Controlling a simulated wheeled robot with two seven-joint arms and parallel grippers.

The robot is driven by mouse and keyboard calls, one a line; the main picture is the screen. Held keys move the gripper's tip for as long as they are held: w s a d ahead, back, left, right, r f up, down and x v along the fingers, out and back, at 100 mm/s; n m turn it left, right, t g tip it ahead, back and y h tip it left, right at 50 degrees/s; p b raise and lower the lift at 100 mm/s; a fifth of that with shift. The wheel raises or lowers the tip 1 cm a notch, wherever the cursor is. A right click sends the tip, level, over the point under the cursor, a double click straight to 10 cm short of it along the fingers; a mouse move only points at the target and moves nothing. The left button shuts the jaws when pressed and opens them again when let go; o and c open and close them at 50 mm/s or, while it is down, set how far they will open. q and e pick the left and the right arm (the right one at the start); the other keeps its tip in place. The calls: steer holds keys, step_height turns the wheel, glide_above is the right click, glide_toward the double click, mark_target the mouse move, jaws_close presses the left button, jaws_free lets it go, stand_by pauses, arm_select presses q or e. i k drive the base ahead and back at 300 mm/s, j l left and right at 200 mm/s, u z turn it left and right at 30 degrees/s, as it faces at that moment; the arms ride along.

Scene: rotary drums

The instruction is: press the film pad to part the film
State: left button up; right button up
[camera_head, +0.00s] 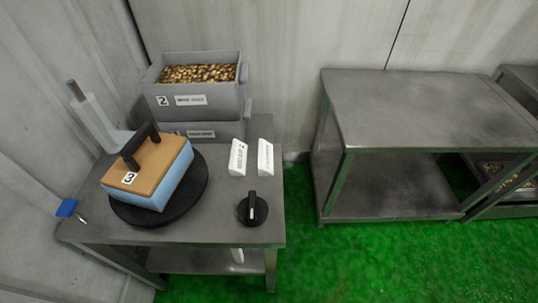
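A blue pad-like tab (66,208) sits at the table's left edge; I cannot tell for sure that it is the film pad. A black round turntable (196,190) lies on the grey metal table. On it sits a light-blue box (172,185) with a tan top (150,165), a black handle and a label "3". A white upright roll (97,122) with a grey rod at its top leans in the picture behind the turntable, at the left. I cannot make out any film between the roll and the box. Neither of my grippers is in view.
A grey bin (198,101) labelled "2", full of brown-gold pieces, is stacked at the table's back. Two white labelled blocks (238,158) (265,159) and a black knob (252,208) stand right of the turntable. An empty-topped metal table (430,105) is farther right, across green floor.

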mark_target(67, 207)
steer(key=u, duration=1.8)
